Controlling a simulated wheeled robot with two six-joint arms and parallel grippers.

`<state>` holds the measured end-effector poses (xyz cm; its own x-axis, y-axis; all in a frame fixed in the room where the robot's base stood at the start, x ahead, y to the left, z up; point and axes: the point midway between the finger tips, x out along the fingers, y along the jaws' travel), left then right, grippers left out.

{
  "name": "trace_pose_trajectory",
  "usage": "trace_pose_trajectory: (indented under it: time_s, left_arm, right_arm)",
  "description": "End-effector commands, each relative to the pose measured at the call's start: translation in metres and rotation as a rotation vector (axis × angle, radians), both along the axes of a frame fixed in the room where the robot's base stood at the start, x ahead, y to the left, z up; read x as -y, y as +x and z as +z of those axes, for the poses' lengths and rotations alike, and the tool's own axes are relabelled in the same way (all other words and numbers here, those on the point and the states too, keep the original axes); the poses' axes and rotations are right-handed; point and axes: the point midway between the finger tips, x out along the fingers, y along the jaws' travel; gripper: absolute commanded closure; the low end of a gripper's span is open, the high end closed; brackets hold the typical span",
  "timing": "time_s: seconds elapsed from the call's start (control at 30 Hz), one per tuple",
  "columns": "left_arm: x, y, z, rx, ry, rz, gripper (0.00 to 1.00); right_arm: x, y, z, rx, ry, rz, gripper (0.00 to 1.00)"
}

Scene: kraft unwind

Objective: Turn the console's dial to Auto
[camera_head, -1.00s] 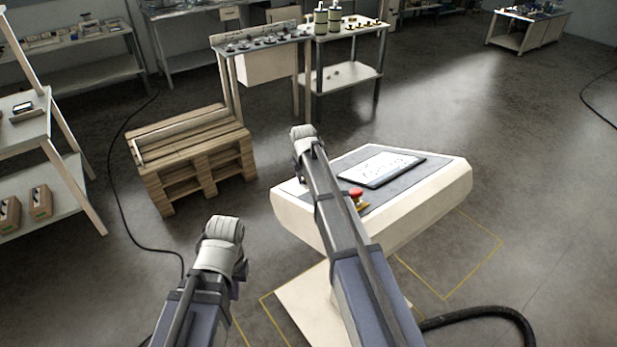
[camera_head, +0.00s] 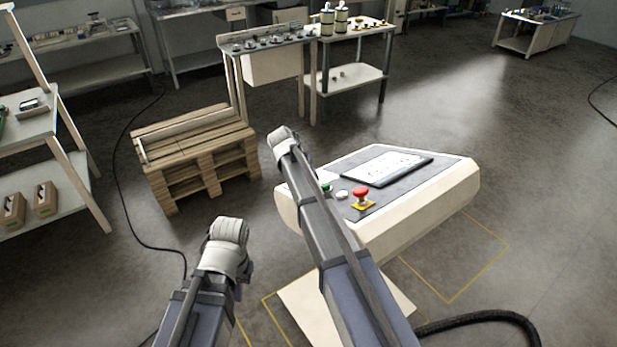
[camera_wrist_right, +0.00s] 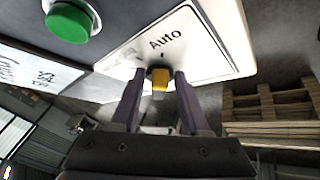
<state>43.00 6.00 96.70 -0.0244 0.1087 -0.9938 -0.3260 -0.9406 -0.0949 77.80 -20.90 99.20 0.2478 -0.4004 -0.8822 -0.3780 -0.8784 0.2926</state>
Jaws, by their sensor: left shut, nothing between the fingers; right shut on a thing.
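The console (camera_head: 400,215) stands in front of me with a sloped dark top. In the right wrist view, the dial (camera_wrist_right: 160,79) is a small knob with a yellow-orange grip, at the edge of a white plate (camera_wrist_right: 205,45) marked "Auto". My right gripper (camera_wrist_right: 160,82) has its two fingers on either side of the dial and is shut on it. I cannot tell exactly where the dial points. In the head view the right arm hides the dial and the right fingers. My left gripper (camera_head: 244,270) is low at the left, away from the console; its fingers are mostly hidden behind the wrist.
A red emergency button (camera_head: 361,194) and a white button (camera_head: 342,194) sit on the console beside my right arm. A green button (camera_wrist_right: 72,22) is near the label plate. A tablet-like panel (camera_head: 387,165) lies farther back. A wooden pallet stack (camera_head: 200,165) stands left of the console.

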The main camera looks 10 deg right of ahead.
Motion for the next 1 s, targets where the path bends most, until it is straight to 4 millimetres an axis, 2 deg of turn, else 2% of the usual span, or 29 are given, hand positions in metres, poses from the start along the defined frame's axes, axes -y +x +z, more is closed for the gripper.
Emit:
trace_pose_trajectory:
  time_s: [0.3, 0.33, 0.4, 0.77, 1.0]
  left_arm:
    - [0.0, 0.0, 0.0, 0.0, 0.0, 0.0, 1.0]
    - [0.0, 0.0, 0.0, 0.0, 0.0, 0.0, 1.0]
    - [0.0, 0.0, 0.0, 0.0, 0.0, 0.0, 1.0]
    - [0.0, 0.0, 0.004, 0.0, 0.0, 0.0, 1.0]
    - [0.0, 0.0, 0.026, 0.0, 0.0, -0.001, 1.0]
  right_arm:
    - [0.0, 0.0, 0.0, 0.0, 0.0, -0.003, 1.0]
    - [0.0, 0.0, 0.0, 0.0, 0.001, -0.003, 0.53]
    - [0.0, 0.0, 0.0, 0.0, 0.001, -0.003, 0.47]
    - [-0.001, -0.001, 0.004, 0.0, 0.0, -0.001, 0.47]
    - [-0.009, -0.006, 0.026, 0.0, 0.0, -0.001, 0.47]
